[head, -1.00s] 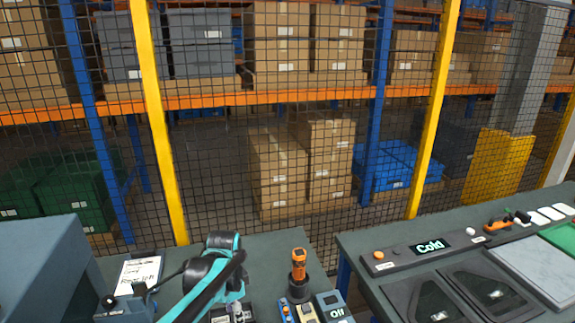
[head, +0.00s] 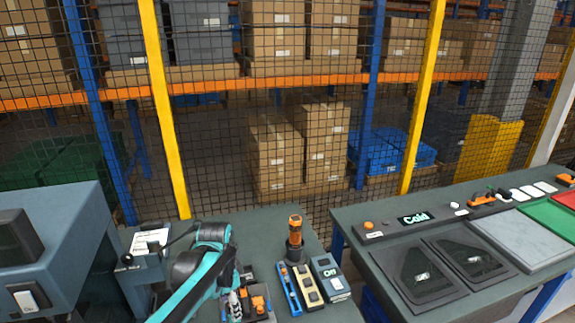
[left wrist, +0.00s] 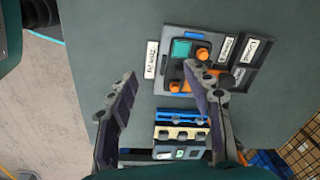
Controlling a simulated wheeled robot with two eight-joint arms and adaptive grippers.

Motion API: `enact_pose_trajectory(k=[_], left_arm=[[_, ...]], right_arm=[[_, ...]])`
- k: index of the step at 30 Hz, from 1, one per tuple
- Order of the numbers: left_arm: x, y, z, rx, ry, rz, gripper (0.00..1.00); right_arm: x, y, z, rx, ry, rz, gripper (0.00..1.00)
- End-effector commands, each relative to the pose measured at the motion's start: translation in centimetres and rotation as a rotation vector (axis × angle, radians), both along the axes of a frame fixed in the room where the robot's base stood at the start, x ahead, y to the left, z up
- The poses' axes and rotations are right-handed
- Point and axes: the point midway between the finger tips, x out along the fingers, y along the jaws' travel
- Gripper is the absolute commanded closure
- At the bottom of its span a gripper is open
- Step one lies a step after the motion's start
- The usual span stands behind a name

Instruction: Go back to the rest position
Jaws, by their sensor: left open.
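My left arm (head: 205,268) comes up from the bottom of the head view, teal and black, over the near bench. Its gripper shows in the left wrist view, with the two dark fingers (left wrist: 158,92) spread apart and nothing between them. The fingers are above the bench top, with a parts tray beyond and to the right of them. In the head view the fingers are hard to make out beside the tray. My right gripper is in neither view.
The tray (left wrist: 172,92) holds orange-and-black parts. Nearby are blue and cream items, a small display box (head: 330,276) and an orange-handled tool upright in a holder (head: 295,240). A grey machine (head: 60,250) stands left, a second bench (head: 375,262) right, mesh fence behind.

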Motion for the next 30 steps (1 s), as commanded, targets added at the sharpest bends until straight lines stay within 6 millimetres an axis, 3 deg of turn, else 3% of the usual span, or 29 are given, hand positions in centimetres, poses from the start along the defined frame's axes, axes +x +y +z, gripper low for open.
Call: enact_pose_trajectory(k=[11,16,24,30], left_arm=[[-4.6,0.8,2.2,-0.035,-0.138,0.235,0.49],[-8.6,1.4,2.8,-0.088,-0.255,0.434,0.49],[-14.6,2.2,1.5,-0.23,-0.441,0.76,0.49],[-16.3,2.4,0.4,-0.302,-0.506,0.882,0.49]], right_arm=[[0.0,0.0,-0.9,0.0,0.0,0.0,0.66],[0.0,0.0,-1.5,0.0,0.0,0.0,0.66],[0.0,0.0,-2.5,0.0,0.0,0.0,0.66],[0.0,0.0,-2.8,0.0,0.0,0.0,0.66]])
